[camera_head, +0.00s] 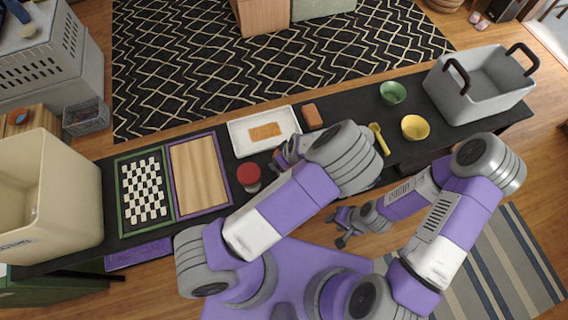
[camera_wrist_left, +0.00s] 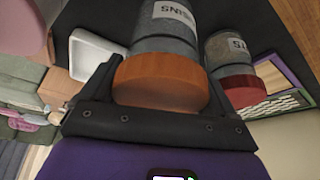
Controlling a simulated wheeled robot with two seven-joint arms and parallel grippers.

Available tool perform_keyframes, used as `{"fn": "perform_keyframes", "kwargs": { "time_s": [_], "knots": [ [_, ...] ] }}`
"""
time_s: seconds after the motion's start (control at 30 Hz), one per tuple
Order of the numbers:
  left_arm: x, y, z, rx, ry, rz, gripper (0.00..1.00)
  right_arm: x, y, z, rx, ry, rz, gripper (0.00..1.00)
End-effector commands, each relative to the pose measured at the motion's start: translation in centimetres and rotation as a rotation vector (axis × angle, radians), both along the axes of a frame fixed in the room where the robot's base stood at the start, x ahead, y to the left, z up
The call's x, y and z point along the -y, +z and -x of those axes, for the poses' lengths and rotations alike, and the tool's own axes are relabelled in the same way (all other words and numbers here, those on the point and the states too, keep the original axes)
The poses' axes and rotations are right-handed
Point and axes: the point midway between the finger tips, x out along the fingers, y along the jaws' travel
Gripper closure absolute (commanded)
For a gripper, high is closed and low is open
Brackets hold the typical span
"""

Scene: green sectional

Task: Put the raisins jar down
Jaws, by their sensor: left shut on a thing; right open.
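The raisins jar (camera_wrist_left: 165,45) is a grey jar with an orange-brown lid and a white label ending in "SINS". In the left wrist view it is between the fingers of my left gripper (camera_wrist_left: 158,76), which is shut on it. In the head view my left gripper (camera_head: 284,158) is over the black table (camera_head: 225,146), right of a red-lidded jar (camera_head: 248,176). My arm hides most of the raisins jar there. I cannot tell whether its base touches the table. My right gripper (camera_head: 342,226) is open and empty, off the table's near edge.
The red-lidded jar stands close beside the raisins jar in the left wrist view (camera_wrist_left: 232,75). A white tray (camera_head: 237,138), an orange-brown block (camera_head: 312,116), a checkered board (camera_head: 130,220), a wooden board (camera_head: 198,178), a yellow bowl (camera_head: 415,127), a green bowl (camera_head: 393,92) and a grey bin (camera_head: 478,88) occupy the table.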

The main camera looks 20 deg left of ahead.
Motion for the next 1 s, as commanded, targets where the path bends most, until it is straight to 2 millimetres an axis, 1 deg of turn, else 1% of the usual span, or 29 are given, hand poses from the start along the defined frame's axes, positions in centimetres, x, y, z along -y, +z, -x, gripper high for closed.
{"fn": "perform_keyframes", "kwargs": {
  "time_s": [0.2, 0.27, 0.33, 0.53, 0.67, 0.7, 0.73, 1.0],
  "knots": [
    [-0.1, -2.9, 0.0, -0.002, 0.000, -0.001, 0.45, 0.0, -0.5, 0.0, 0.000, 0.000, 0.000, 0.57],
    [-0.1, -3.5, 0.0, -0.001, 0.000, 0.000, 0.45, 0.0, -0.6, 0.0, 0.000, 0.000, 0.000, 0.57],
    [0.0, -3.7, 0.0, 0.000, 0.000, 0.000, 0.45, 0.0, -0.6, 0.0, 0.000, 0.000, 0.000, 0.57],
    [0.0, -3.6, 0.0, 0.000, 0.000, 0.000, 0.45, 0.0, -0.6, 0.0, 0.000, 0.000, 0.000, 0.57],
    [0.0, -4.1, 0.0, 0.000, 0.000, 0.000, 0.45, 0.0, -0.9, 0.0, 0.000, 0.000, 0.000, 0.57],
    [0.0, -4.0, 0.0, 0.000, 0.000, 0.000, 0.06, 0.0, -0.8, 0.0, 0.000, 0.000, 0.000, 0.57],
    [0.0, -4.0, 0.0, 0.000, -0.001, 0.000, 0.01, 0.0, -0.8, 0.0, 0.000, 0.000, 0.000, 0.57],
    [0.0, -3.8, 0.0, 0.000, 0.000, 0.000, 0.00, 0.0, -0.6, 0.0, 0.000, 0.000, 0.000, 0.57]
  ]
}}
